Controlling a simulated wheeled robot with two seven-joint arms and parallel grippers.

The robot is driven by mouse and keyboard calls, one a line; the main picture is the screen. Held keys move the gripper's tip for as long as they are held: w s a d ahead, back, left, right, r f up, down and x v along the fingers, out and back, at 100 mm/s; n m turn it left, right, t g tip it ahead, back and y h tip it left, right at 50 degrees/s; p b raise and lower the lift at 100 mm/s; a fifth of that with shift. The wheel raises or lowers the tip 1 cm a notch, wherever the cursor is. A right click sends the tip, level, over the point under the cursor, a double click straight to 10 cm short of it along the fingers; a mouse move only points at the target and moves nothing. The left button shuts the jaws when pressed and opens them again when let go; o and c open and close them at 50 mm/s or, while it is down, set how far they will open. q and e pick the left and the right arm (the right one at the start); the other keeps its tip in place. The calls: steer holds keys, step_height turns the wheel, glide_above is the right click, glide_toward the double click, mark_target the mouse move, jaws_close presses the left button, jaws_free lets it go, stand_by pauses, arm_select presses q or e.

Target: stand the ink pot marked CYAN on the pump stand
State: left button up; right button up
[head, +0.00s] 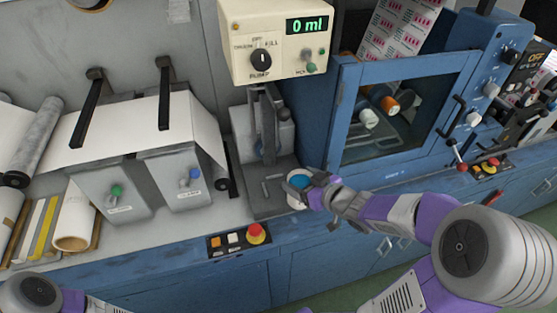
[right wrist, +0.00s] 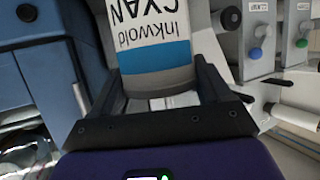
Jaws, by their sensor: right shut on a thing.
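The ink pot (head: 298,183) shows in the head view as a small white pot with a blue top, just right of the pump stand. In the right wrist view the pot (right wrist: 155,55) has a white and blue label reading "Inkwold CYAN", upside down in the picture. My right gripper (head: 311,190) is shut on it; its two dark fingers (right wrist: 160,88) lie on either side of the pot. The grey pump stand (head: 265,204) is below the pump box, with a flat base and an upright at the back. Whether the pot touches the base I cannot tell. My left gripper is out of view.
The cream pump box (head: 270,68) reads 0 ml and overhangs the stand. A blue cabinet with a window (head: 400,115) stands close on the right. Two grey units (head: 115,190) are on the left. A button panel (head: 238,240) with a red knob sits in front.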

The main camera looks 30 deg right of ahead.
steer(key=b+x, duration=0.3)
steer(key=x, duration=0.7)
steer(key=shift+w, duration=0.4)
steer(key=shift+r, duration=0.1)
steer(key=shift+b, duration=0.35)
steer(key=o, duration=1.7)
steer(key=shift+f, duration=0.2)
